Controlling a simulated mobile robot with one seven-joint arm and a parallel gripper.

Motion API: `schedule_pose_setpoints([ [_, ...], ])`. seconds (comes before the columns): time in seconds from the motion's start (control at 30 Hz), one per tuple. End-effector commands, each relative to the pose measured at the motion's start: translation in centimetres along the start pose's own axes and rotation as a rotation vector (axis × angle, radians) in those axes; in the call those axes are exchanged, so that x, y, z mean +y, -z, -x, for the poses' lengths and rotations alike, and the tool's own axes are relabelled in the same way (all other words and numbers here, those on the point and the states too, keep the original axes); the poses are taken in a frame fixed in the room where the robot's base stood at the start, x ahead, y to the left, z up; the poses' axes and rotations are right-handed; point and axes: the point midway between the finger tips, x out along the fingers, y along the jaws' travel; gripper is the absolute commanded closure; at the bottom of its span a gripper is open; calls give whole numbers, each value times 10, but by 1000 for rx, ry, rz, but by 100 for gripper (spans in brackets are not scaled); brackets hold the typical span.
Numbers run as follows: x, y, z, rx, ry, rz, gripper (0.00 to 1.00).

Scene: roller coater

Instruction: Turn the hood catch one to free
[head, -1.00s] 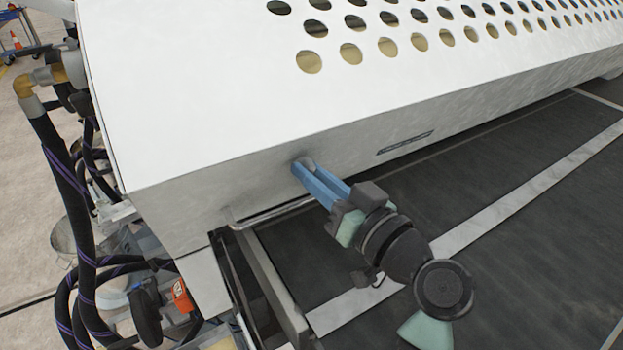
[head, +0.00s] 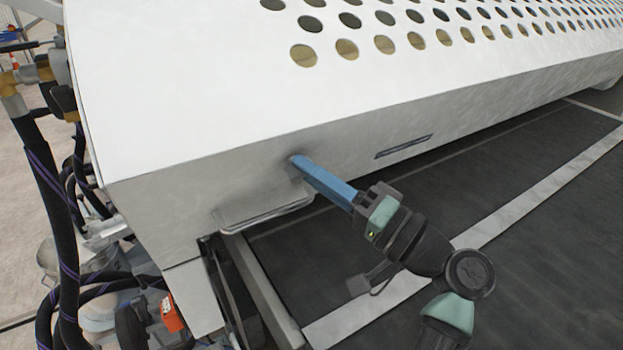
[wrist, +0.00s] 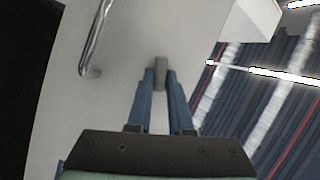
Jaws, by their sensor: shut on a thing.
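The hood (head: 180,90) is a large white cover with rows of round holes on top. My gripper (head: 298,164) reaches its front face, with the blue fingers pointing at the panel. In the wrist view my gripper (wrist: 161,80) is shut on a small grey catch (wrist: 161,68) that stands out from the white panel. The fingers lie on either side of it. In the head view the fingertips mostly hide the catch.
A metal bar handle (head: 265,213) runs along the hood's lower edge, left of my gripper. A dark slot (head: 404,146) lies to the right. Black hoses (head: 62,230) hang at the left. A dark belt-like surface (head: 540,200) lies below.

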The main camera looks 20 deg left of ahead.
Motion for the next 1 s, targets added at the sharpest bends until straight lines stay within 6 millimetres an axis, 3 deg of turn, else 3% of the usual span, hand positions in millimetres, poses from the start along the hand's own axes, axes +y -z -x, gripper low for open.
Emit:
schedule_pose_setpoints([
  [0.43, 4, 0, 0, 2, 108, -257, 100],
  [1.0, 4, 0, 0, 3, 133, -316, 100],
])
